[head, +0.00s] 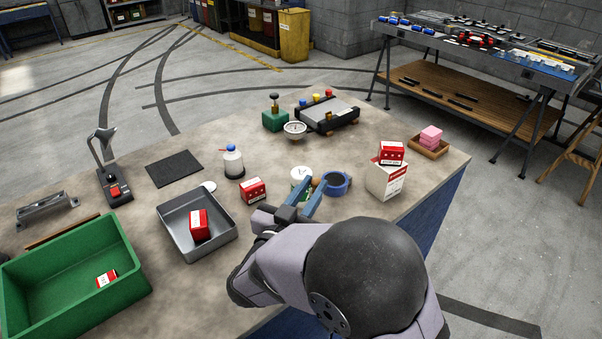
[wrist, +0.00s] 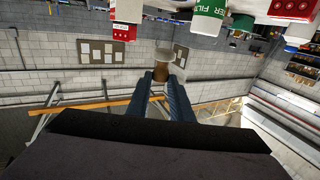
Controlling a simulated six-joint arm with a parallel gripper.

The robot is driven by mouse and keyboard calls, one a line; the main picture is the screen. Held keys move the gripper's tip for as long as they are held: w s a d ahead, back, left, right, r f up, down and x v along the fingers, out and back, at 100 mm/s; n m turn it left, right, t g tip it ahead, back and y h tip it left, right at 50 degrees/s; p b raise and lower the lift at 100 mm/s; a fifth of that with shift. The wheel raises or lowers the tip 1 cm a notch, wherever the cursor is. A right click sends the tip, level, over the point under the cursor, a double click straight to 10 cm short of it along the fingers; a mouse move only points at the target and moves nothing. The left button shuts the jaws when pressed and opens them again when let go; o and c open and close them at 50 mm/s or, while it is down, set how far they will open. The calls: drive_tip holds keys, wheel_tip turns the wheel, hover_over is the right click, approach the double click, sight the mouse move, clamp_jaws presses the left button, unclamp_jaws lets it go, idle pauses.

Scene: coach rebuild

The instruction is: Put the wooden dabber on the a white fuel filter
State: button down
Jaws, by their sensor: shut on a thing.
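My gripper (head: 313,192) is shut on the wooden dabber (head: 317,182), over the front part of the bench. In the wrist view the dabber (wrist: 159,75) stands out between the blue fingers (wrist: 162,84), its pale round end pointing away from them. The white fuel filter (head: 300,174), a white can with some green on it, stands just behind and left of the gripper, partly hidden by it. I cannot tell whether the dabber touches the filter.
A blue ring-shaped thing (head: 336,184) stands close right of the gripper. A red box (head: 253,190) is to the left, beside a grey tray (head: 167,217). A white carton (head: 383,182) with a red box on top stands right. The bench back holds a dial gauge (head: 295,129).

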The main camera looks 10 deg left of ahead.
drive_tip(key=w+d+r+h, duration=0.1)
drive_tip(key=w+d+r, duration=0.6)
drive_tip(key=w, duration=0.1)
drive_tip(key=w+a+n+t+y, duration=0.1)
drive_tip(key=w+a+n+y, duration=0.2)
drive_tip(key=a+y, duration=0.3)
drive_tip(key=w+a, duration=0.1)
drive_tip(key=a, duration=0.3)
drive_tip(key=shift+a+n+y, duration=0.35)
drive_tip(key=shift+n+y, duration=0.05)
drive_tip(key=p, duration=0.1)
hover_over(301, 179)
drive_tip(key=shift+f, duration=4.85)
drive_tip(key=shift+f, duration=0.1)
